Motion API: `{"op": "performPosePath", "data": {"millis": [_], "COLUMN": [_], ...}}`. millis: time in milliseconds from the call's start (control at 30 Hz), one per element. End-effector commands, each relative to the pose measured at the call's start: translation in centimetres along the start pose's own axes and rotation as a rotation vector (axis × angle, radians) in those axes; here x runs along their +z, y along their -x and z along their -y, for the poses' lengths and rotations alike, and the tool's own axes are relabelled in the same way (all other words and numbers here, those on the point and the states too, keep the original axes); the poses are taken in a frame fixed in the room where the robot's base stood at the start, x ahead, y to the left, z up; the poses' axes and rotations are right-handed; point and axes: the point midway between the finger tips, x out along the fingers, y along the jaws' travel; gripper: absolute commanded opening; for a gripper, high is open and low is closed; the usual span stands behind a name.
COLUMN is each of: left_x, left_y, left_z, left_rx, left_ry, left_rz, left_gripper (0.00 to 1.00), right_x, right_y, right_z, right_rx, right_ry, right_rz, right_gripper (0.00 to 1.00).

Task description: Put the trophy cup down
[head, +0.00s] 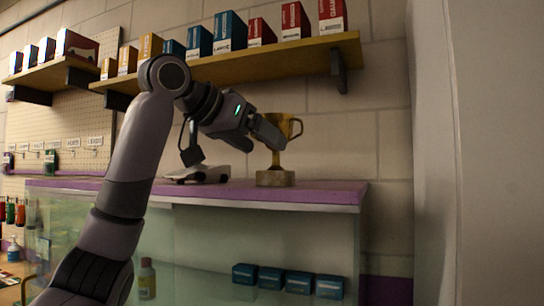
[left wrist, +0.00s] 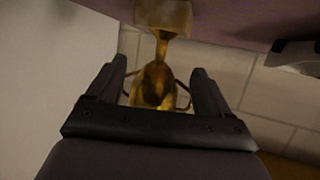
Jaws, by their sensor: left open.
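A gold trophy cup (head: 277,150) with two handles stands upright on the purple counter top (head: 318,190), near its right end. In the left wrist view the cup (left wrist: 158,82) lies between the two spread fingers of my left gripper (left wrist: 162,82), with gaps beside the bowl. The gripper is open. My right gripper is not in view.
A wooden shelf (head: 270,62) with several boxes hangs above. Small blue boxes (head: 286,281) are inside the glass case below. A grey panel (head: 480,160) stands to the right.

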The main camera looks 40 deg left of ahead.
Motion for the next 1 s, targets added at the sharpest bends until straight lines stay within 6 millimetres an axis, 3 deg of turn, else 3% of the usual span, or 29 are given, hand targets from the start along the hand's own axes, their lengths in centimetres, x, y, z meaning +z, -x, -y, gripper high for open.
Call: {"op": "performPosePath", "data": {"millis": [100, 333, 1000], "left_x": [0.1, 0.0, 0.0], "left_y": [2.7, 6.0, 6.7], "left_z": [0.0, 0.0, 0.0], "left_rx": [0.0, 0.0, 0.0], "left_ry": [-0.001, -0.001, -0.001], "left_rz": [-0.005, -0.002, 0.001], "left_gripper": [0.8, 0.8, 0.8], "right_x": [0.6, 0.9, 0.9], "right_y": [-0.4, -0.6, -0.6], "right_z": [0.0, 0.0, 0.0], "right_rx": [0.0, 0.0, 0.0], "right_ry": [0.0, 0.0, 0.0], "right_rz": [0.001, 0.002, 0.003], "right_gripper": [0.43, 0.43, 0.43]}}
